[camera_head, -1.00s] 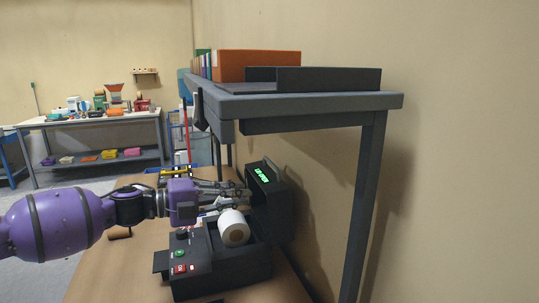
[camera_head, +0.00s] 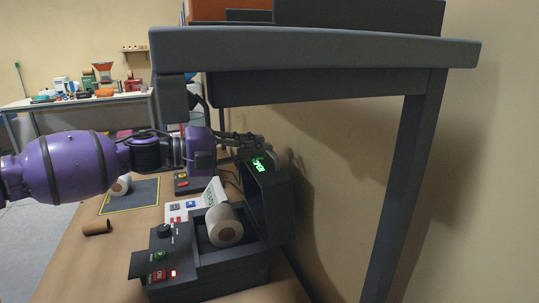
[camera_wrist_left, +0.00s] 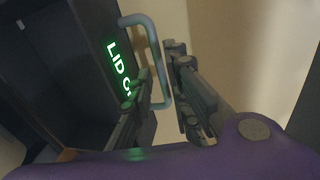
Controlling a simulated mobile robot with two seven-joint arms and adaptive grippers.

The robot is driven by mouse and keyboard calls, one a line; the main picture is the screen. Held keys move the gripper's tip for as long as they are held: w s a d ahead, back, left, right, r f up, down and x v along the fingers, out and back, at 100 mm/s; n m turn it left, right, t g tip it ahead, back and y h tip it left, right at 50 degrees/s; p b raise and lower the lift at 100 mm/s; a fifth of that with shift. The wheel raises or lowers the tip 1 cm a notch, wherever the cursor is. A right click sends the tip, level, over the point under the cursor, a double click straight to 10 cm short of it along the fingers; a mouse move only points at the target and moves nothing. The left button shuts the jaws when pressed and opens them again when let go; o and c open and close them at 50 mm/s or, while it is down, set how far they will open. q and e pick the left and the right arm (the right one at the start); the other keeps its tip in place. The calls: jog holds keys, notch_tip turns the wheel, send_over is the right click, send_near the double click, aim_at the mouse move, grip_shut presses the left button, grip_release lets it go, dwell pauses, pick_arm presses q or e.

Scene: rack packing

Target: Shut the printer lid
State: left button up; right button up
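The black label printer (camera_head: 215,270) stands on the bench with its lid (camera_head: 268,195) raised. A white paper roll (camera_head: 224,226) lies in its open body. Green lettering glows on the lid; in the wrist view it begins "LID" on the dark lid face (camera_wrist_left: 85,60). A grey U-shaped handle (camera_wrist_left: 154,50) sticks out from the lid. My left gripper (camera_head: 262,142) is at the lid's upper edge. In the left wrist view its fingers (camera_wrist_left: 163,95) are apart, with the handle bar between them; contact is not clear. My right gripper is not in view.
A grey shelf (camera_head: 310,50) overhangs the bench close above my left arm, with its post (camera_head: 405,185) at right by the wall. A cardboard tube (camera_head: 97,228), a dark mat (camera_head: 140,195) with a roll, and a small button box (camera_head: 190,183) lie on the bench.

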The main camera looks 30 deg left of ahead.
pick_arm(q)
jog(key=shift+b+x, duration=0.35)
jog(key=shift+x, duration=0.65)
jog(key=shift+w+d+b, duration=0.35)
jog(key=shift+w, duration=0.15)
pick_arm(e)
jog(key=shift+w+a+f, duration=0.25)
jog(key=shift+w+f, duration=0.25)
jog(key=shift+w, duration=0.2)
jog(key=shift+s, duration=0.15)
pick_arm(q)
grip_shut()
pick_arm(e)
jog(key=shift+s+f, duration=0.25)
